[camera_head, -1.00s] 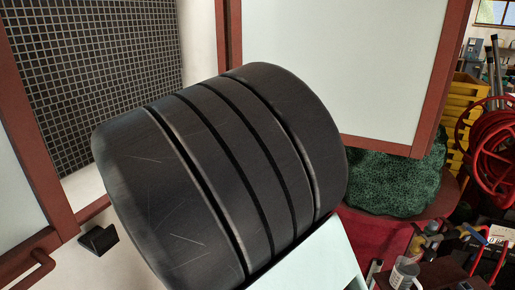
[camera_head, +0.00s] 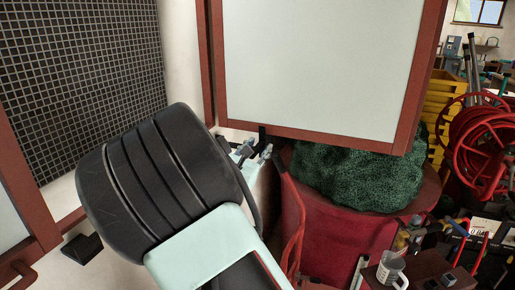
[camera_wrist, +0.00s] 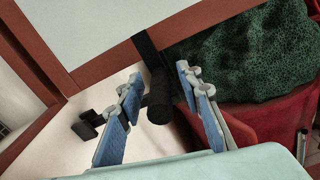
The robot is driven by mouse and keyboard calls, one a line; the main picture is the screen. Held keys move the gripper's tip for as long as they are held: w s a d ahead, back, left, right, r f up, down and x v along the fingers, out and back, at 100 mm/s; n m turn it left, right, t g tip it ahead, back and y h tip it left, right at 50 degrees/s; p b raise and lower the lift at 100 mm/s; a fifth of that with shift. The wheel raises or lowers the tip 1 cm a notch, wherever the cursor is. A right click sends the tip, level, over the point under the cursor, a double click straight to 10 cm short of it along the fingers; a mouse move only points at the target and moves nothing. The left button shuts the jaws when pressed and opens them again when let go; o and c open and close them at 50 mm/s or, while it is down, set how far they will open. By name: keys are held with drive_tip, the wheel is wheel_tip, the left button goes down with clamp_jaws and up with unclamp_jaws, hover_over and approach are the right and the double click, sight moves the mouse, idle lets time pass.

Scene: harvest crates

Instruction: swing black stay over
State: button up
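The black stay (camera_wrist: 147,50) is a dark bar at the lower edge of the red-framed pale panel (camera_wrist: 95,35). A thick black cylindrical end (camera_wrist: 160,99) shows below it. In the head view only a short dark piece of the stay (camera_head: 262,136) shows under the panel (camera_head: 320,65). My gripper (camera_wrist: 159,76) is open, its blue-padded fingers spread on either side of the cylindrical end. I cannot tell whether either finger touches it. In the head view my gripper (camera_head: 250,152) shows small just below the panel edge, partly hidden behind my dark arm link.
A black block (camera_head: 82,247) sits at lower left; it also shows in the wrist view (camera_wrist: 87,125). A red barrel (camera_head: 335,230) with a green bumpy mass (camera_head: 358,178) stands at right.

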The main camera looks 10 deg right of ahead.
clamp_jaws()
idle(0.4)
drive_tip(key=f+b, duration=0.1)
drive_tip(key=b, duration=0.1)
drive_tip(key=f+m+b, duration=0.1)
drive_tip(key=b, duration=0.1)
drive_tip(key=shift+s+d+f+m, duration=0.15)
drive_tip(key=shift+d+f+m, duration=0.05)
drive_tip(key=shift+m, duration=0.1)
unclamp_jaws()
